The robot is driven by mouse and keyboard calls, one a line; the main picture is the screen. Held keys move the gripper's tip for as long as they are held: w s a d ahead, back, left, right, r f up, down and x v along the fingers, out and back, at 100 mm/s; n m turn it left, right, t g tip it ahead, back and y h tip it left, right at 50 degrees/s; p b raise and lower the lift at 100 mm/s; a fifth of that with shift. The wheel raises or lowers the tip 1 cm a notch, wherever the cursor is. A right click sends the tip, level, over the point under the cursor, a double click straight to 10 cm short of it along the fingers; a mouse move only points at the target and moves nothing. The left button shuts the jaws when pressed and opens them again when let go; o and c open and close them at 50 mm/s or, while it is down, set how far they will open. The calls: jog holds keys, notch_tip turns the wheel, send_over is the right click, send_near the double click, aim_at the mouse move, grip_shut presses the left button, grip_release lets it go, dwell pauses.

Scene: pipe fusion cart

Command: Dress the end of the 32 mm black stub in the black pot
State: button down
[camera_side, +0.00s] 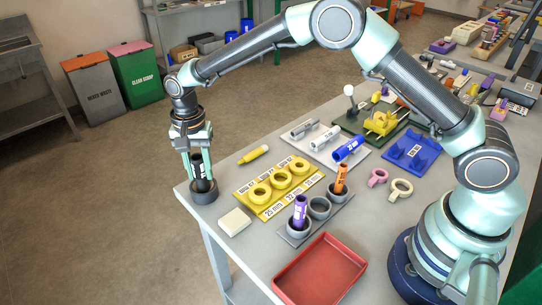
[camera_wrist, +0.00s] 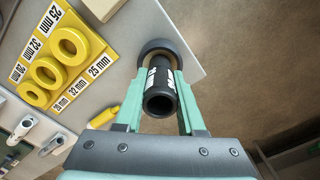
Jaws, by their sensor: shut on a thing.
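The black stub (camera_side: 199,172) with a white label is upright in my gripper (camera_side: 197,158), over the black pot (camera_side: 204,192) at the table's left corner. Its lower end appears to be inside the pot's mouth; how deep it goes is hidden. In the wrist view the stub (camera_wrist: 159,96) points from the near hollow end toward the pot (camera_wrist: 166,50), whose dark rim shows around its far end. My gripper (camera_wrist: 160,85) is shut on the stub, one pale green finger on each side.
A white block (camera_side: 235,222) lies near the pot. A yellow board with rings (camera_side: 262,190), a yellow marker (camera_side: 254,154), a holder with purple (camera_side: 300,212) and orange (camera_side: 341,178) stubs, and a red tray (camera_side: 320,270) stand to the right. The table edge is close beside the pot.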

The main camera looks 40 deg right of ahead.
jog(key=m, duration=0.6)
jog(key=shift+s+f+m, duration=0.1)
jog(key=shift+f+m, duration=0.05)
jog(key=shift+m, duration=0.25)
jog(key=n, duration=0.6)
jog(key=shift+n, duration=0.4)
jog(key=m, duration=0.3)
jog(key=shift+m, duration=0.3)
jog(key=m, duration=0.3)
jog(key=n, duration=0.6)
jog(key=shift+n, duration=0.3)
jog(key=m, duration=0.6)
jog(key=shift+m, duration=0.4)
jog(key=n, duration=0.6)
jog(key=shift+n, duration=0.4)
jog(key=m, duration=0.6)
jog(key=shift+m, duration=0.4)
jog(key=n, duration=0.6)
jog(key=shift+n, duration=0.4)
jog(key=m, duration=0.6)
jog(key=shift+m, duration=0.4)
jog(key=shift+r, duration=0.2)
